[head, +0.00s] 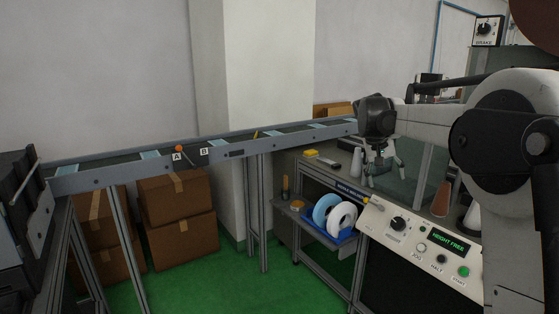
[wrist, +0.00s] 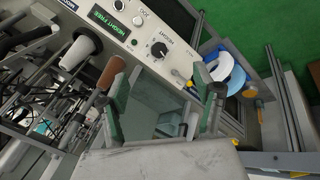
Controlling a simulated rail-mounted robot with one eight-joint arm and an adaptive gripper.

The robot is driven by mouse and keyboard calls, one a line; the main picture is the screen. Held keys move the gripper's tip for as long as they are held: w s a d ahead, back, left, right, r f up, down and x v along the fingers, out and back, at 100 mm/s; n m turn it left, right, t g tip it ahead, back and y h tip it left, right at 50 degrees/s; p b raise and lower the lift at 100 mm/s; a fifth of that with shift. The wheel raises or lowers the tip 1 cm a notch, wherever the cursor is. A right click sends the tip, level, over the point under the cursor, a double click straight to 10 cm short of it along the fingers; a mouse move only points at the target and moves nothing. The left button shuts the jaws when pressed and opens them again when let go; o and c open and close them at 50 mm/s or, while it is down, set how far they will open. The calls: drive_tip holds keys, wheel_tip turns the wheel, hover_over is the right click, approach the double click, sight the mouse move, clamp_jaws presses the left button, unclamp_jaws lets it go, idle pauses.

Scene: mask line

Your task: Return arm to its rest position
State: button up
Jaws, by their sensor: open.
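My arm (head: 510,135) reaches in from the right of the head view, and its dark wrist hangs over the machine bench. My gripper (head: 381,167) points down there, above the control panel's far side. In the wrist view my gripper (wrist: 163,98) has its two fingers spread apart with nothing between them. The control panel (head: 398,243) has knobs, buttons and a green display reading HEIGHT FREE. It also shows in the wrist view (wrist: 128,30), tilted, beyond the fingers.
A conveyor (head: 110,178) with pale blue strips runs along the wall. Cardboard boxes (head: 178,213) are stacked beneath it. White and blue rolls (head: 342,217) sit in a blue holder on a low shelf. A brown-handled tool (head: 441,199) stands beside the panel. Green floor (head: 225,285) is clear.

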drive_tip(key=s+a+r+t+y, duration=0.15)
drive_tip(key=s+a, duration=0.25)
drive_tip(key=s, duration=0.8)
drive_tip(key=s+a+r+t+y, duration=0.15)
drive_tip(key=s+a, duration=0.25)
drive_tip(key=s, duration=0.8)
drive_tip(key=s+a+f, duration=0.1)
drive_tip(key=s+f, duration=0.2)
drive_tip(key=s, duration=0.3)
drive_tip(key=s+a+f+n+t+y, duration=0.1)
drive_tip(key=s+a+f, duration=0.1)
drive_tip(key=s+f, duration=0.2)
drive_tip(key=s+a+f, duration=0.1)
drive_tip(key=s+f, duration=0.3)
drive_tip(key=s, duration=0.6)
drive_tip(key=shift+a+t+y, duration=0.3)
drive_tip(key=shift+a, duration=0.05)
drive_tip(key=shift+c, duration=0.5)
